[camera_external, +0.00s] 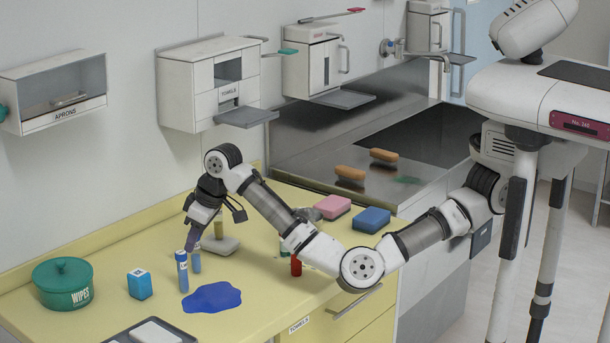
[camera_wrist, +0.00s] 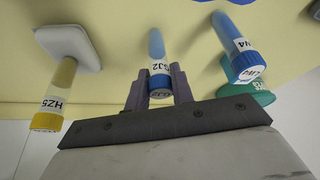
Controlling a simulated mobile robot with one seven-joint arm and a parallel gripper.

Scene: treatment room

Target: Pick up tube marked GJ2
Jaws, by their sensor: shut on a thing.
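The tube marked GJ2 (camera_wrist: 158,48) is blue with a blue cap and a white label, and stands between my fingers in the wrist view. My gripper (camera_wrist: 157,88) is shut on it near the cap. In the external view my gripper (camera_external: 191,242) points down over the yellow counter, and the lower part of the GJ2 tube (camera_external: 196,264) shows below it. I cannot tell whether its base touches the counter. Another blue tube (camera_external: 182,271) stands close by; its label in the wrist view (camera_wrist: 236,46) ends in 4. A yellow tube marked HZ5 (camera_wrist: 59,94) stands on the other side.
The HZ5 tube is by a white block (camera_external: 226,246). A blue puddle (camera_external: 211,298), a blue box (camera_external: 139,285), a green wipes tub (camera_external: 63,285) and a tray (camera_external: 118,338) are around. A red tube (camera_external: 296,266) and pink (camera_external: 333,207) and blue (camera_external: 371,220) sponges are right.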

